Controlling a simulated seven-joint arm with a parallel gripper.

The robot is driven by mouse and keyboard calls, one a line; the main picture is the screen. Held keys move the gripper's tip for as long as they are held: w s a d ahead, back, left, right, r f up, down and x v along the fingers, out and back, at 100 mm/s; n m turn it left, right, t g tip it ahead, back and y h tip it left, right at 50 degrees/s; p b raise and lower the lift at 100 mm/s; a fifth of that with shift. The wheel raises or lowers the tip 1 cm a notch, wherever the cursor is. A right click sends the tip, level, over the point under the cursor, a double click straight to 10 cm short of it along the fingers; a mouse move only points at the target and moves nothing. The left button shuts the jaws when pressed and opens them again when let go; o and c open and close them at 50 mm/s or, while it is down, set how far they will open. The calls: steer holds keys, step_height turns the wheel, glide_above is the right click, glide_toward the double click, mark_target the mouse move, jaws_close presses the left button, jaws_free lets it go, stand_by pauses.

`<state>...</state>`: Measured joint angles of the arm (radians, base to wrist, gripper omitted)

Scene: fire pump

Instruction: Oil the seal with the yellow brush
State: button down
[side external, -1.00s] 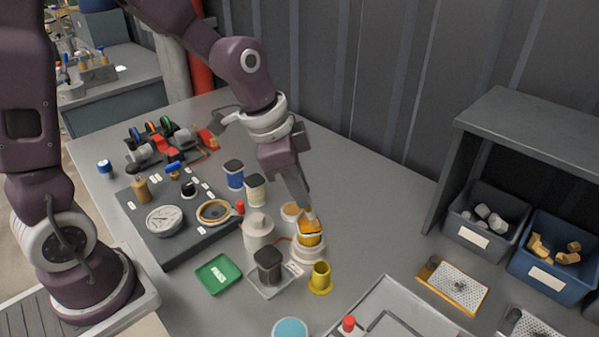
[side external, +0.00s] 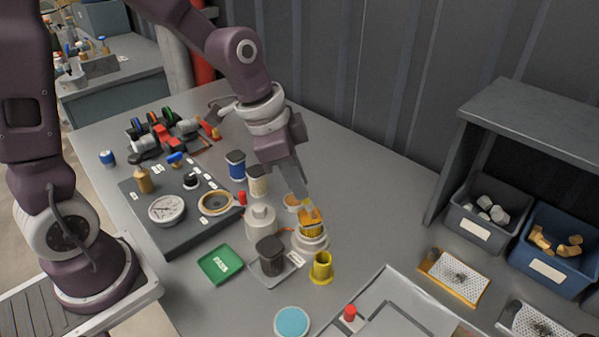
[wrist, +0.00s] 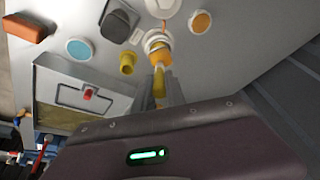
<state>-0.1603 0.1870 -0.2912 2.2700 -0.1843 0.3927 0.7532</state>
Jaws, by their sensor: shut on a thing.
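My gripper (side external: 306,207) is shut on the yellow brush (side external: 311,222), which has an orange-yellow head. The brush points down at a white round pot (side external: 312,242); its lower end is at or in the pot's mouth, and I cannot tell whether it touches. In the wrist view the brush (wrist: 159,56) is between my fingers (wrist: 161,84), over the white pot (wrist: 157,36). A ring with an orange-brown rim (side external: 215,202), possibly the seal, lies on a dark grey board (side external: 180,238), left of my gripper and apart from it.
A yellow cup (side external: 321,268) stands just in front of the pot. A white bottle (side external: 262,222), a dark-topped jar (side external: 270,254) and an orange-topped jar (side external: 293,202) stand close around it. A green tray (side external: 220,265) lies to the left. Bins (side external: 480,217) stand at right.

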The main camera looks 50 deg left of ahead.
steer(key=shift+a+f, duration=0.1)
steer(key=shift+a, duration=0.25)
steer(key=shift+s+d+f, duration=0.2)
steer(key=shift+d+f, duration=0.15)
steer(key=shift+f, duration=0.3)
step_height(320, 180, up, 9)
steer(key=shift+a+f, duration=0.1)
steer(key=shift+r, duration=0.35)
stand_by(0.6)
